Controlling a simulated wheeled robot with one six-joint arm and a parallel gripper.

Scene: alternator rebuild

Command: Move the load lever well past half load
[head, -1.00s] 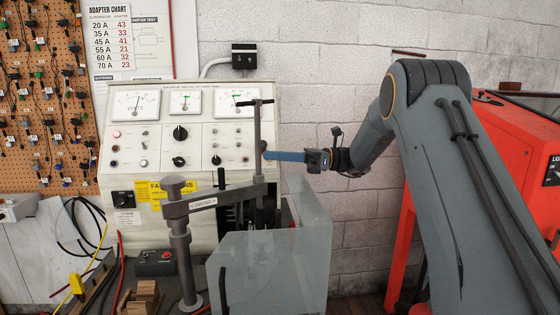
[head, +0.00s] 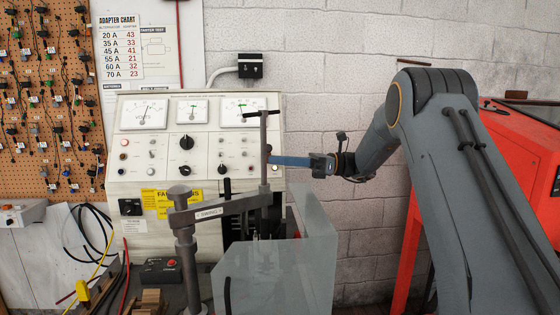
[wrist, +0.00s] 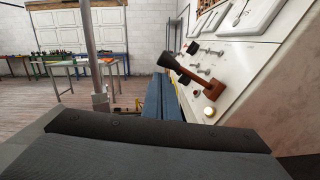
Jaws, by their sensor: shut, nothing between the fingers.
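My gripper (head: 271,160) has blue fingers, shut and empty, at the right edge of the white test bench panel (head: 205,165). In the wrist view the shut fingers (wrist: 163,100) point along the panel face. A brown arm with a black end (wrist: 176,66) sticks out from the panel just right of and beyond them; I see no clear contact. In the head view a small dark red knob (head: 268,149) shows at the fingertips. A black-handled lever (head: 227,188) stands upright below the panel's knobs, left of the fingers. Which one is the load lever is not legible.
A grey post with a T-handle (head: 263,150) stands before the panel beside my fingertips. A swing arm (head: 215,208) crosses the lever area. A clear guard (head: 275,275) stands below my gripper. A red cabinet (head: 525,150) is at the right.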

